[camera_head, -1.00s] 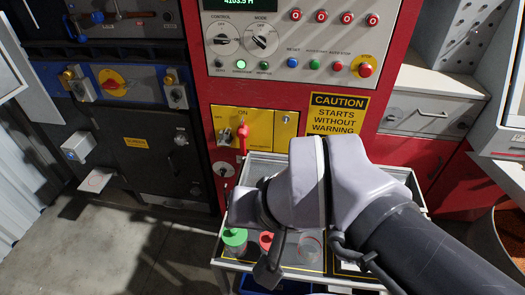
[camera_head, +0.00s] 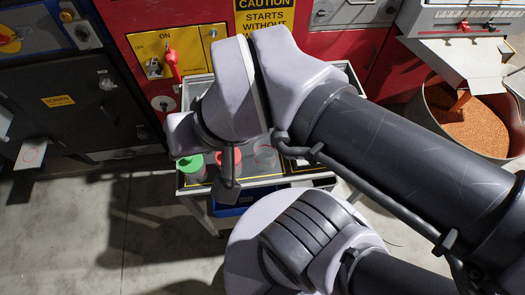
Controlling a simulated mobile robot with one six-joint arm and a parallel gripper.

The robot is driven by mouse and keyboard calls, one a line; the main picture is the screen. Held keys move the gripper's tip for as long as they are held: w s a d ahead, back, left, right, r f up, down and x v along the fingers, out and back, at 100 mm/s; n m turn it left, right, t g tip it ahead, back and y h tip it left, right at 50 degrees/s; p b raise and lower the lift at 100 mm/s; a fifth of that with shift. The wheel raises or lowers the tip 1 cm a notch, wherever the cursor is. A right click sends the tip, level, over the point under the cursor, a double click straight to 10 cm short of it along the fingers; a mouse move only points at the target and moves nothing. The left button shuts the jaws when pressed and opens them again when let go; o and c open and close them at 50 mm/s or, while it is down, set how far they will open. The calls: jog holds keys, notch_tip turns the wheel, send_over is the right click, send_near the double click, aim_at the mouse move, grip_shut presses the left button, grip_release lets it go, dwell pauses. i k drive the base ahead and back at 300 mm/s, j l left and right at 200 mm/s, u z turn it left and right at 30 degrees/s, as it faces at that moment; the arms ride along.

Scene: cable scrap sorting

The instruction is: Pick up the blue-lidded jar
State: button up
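I see no blue-lidded jar; my arm covers much of the cart top, so it may be hidden there. A green-lidded jar (camera_head: 191,166) stands at the left of the cart top. A red-lidded jar (camera_head: 232,156) is beside it, partly behind my arm. A clear jar or cup (camera_head: 265,156) stands to their right, and its lid cannot be made out. My wrist is above the cart, and a dark end part, perhaps my gripper (camera_head: 226,190), hangs in front of the red-lidded jar. Its fingers cannot be made out.
The cart (camera_head: 292,168) stands against a red machine with a yellow switch panel (camera_head: 190,50). A blue bin (camera_head: 232,207) sits on its lower level. A drum of orange granules (camera_head: 462,122) is at the right. Grey floor (camera_head: 90,240) is clear at the left.

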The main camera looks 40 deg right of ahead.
aim_at(265, 155)
jog(key=k+l+u, duration=0.1)
jog(key=l+u, duration=0.25)
jog(key=k+l+u, duration=0.15)
jog(key=u, duration=0.25)
jog(key=k+l+u, duration=0.2)
jog(key=u, duration=0.15)
